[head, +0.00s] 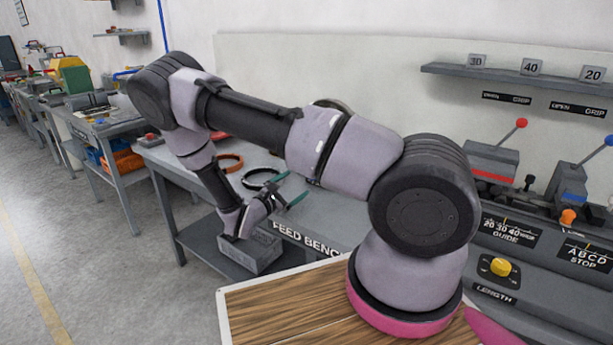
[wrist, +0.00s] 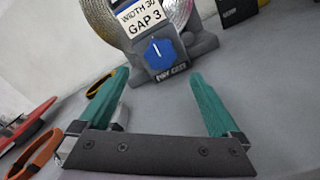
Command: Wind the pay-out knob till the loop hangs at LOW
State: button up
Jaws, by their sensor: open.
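The pay-out knob (wrist: 159,53) is blue and faceted. It sits on a grey panel under a "WIDTH 30 GAP 3" label, below a shiny coil (wrist: 176,15) in the wrist view. My gripper (wrist: 157,82) has two green fingers, spread wide and empty. In the wrist view the knob appears centred between and beyond the fingertips, apart from them. In the head view my gripper (head: 291,188) is over the feed bench, and my arm hides the knob and most of the coil. I cannot make out the hanging loop or a LOW mark in either view.
The feed bench (head: 335,220) carries an orange ring (head: 230,160) and a black ring (head: 262,179). A yellow length knob (head: 500,267) and levers with red and blue balls stand at the right. A dark block (wrist: 236,10) is right of the coil.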

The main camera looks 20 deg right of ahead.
jog(key=x, duration=0.8)
jog(key=shift+w+d, duration=0.15)
jog(key=shift+d, duration=0.1)
jog(key=c, duration=1.4)
